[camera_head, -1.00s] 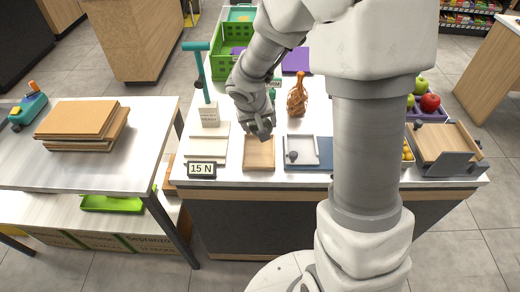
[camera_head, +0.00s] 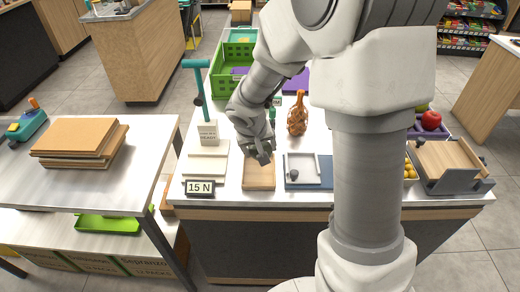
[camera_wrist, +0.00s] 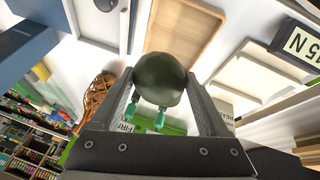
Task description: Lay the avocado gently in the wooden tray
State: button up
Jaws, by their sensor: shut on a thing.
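The dark green avocado (camera_wrist: 160,80) is held between the two fingers of my gripper (camera_wrist: 160,100) in the wrist view. The wooden tray (camera_wrist: 187,22) lies on the white counter beyond it there. In the head view my gripper (camera_head: 264,160) is over the back part of the wooden tray (camera_head: 259,183), whose bare floor shows in front. The avocado is hidden or too small to make out in that view. How high it is above the tray I cannot tell.
A grey-rimmed tray (camera_head: 303,158) with a dark knob is close on the right. A pale board (camera_head: 207,165) and a "15 N" display (camera_head: 199,187) are on the left. A brown bottle (camera_head: 297,117), a teal post (camera_head: 201,90) and a green crate (camera_head: 218,82) stand behind.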

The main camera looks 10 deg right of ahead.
jog(key=shift+s+a+f+b, duration=0.1)
jog(key=shift+f+b, duration=2.1)
jog(key=shift+b, duration=0.2)
jog(key=shift+f+b, duration=0.8)
jog(key=shift+b, duration=0.4)
jog(key=o, duration=0.7)
jog(key=shift+p+v, duration=1.3)
jog(key=shift+v, duration=1.7)
